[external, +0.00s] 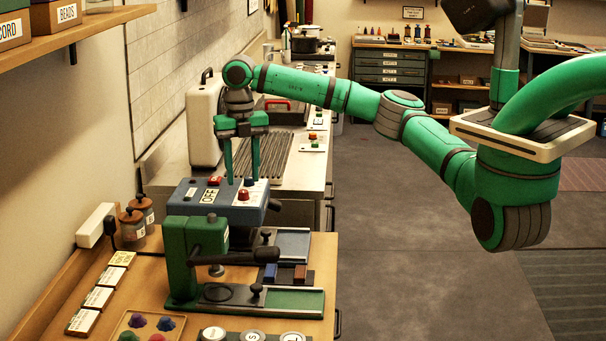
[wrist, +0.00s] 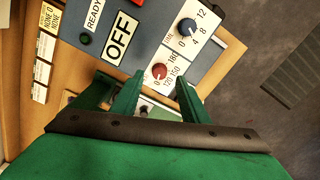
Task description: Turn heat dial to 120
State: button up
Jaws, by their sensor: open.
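The heat dial is a red knob on a white label with printed numbers, among them 120, 150 and 180; it shows in the wrist view (wrist: 159,71) and the external view (external: 243,195). It sits on the top panel of a blue press box (external: 205,192). My gripper (external: 240,180) is open and points down over the panel, close to the dial. In the wrist view its green fingertips (wrist: 160,84) stand on either side of the dial's lower edge, with a gap between them. Contact with the knob and its exact setting cannot be told.
A blue time dial (wrist: 187,27) sits beside the heat dial. An OFF label (wrist: 120,36) and a red button (external: 214,181) are also on the panel. A green lever press (external: 195,260) stands in front of the box. A white case (external: 203,122) stands behind.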

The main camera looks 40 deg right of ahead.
aim_at(243, 191)
jog(key=shift+f, duration=1.9)
jog(key=shift+c, duration=0.3)
grip_shut()
jog(key=n, duration=0.4)
jog(key=shift+n, duration=0.3)
jog(key=n, duration=0.5)
jog(key=shift+n, duration=0.3)
